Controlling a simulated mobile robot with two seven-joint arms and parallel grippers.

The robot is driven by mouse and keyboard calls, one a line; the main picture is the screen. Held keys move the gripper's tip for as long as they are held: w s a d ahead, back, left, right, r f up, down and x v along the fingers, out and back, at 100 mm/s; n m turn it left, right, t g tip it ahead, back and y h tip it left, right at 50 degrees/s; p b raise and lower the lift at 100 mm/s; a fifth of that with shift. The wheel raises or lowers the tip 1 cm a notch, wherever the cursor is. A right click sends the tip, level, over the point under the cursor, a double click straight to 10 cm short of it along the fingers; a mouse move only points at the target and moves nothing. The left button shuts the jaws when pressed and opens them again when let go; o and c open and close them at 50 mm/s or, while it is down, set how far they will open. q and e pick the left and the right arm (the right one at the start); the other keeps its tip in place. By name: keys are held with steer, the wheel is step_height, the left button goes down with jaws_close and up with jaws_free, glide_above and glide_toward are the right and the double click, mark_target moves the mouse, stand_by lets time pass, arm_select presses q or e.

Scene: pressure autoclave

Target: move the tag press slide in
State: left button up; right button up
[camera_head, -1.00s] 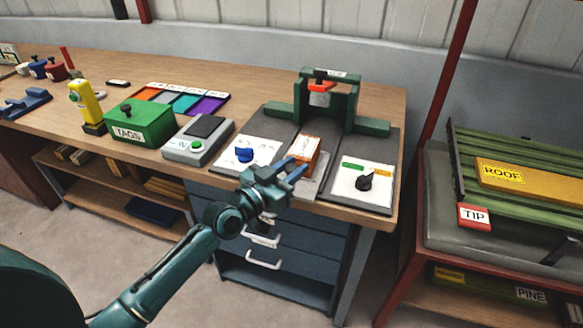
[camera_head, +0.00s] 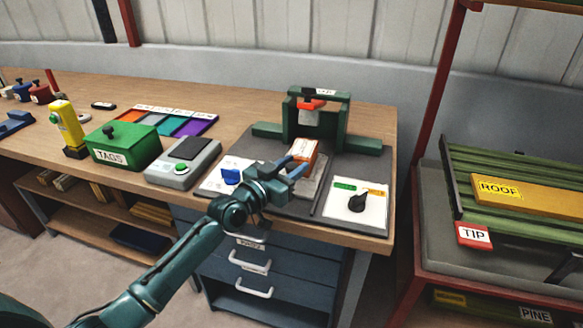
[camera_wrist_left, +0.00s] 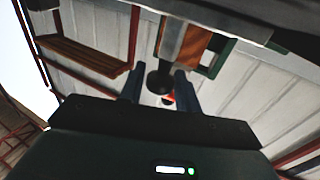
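The tag press (camera_head: 345,125) is a green frame with a red-orange part at its top, at the back of a dark base plate. Its slide carries an orange and white block (camera_head: 305,150) and sits just in front of the frame, on a grey track. My left gripper (camera_head: 294,166) is at the slide's front end, its blue fingers apart. In the left wrist view, a black round knob (camera_wrist_left: 160,82) on the slide's grey bar shows between the fingertips (camera_wrist_left: 160,88); I cannot tell whether they touch it. My right gripper is out of view.
A grey device with a green button (camera_head: 182,165) and a green TAGS box (camera_head: 123,145) are further left. A red rack (camera_head: 428,130) is right.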

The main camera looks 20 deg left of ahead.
arm_select(q)
steer(key=shift+o, duration=1.3)
steer(key=shift+s, duration=0.1)
steer(key=v, duration=1.3)
steer(key=shift+a, duration=0.1)
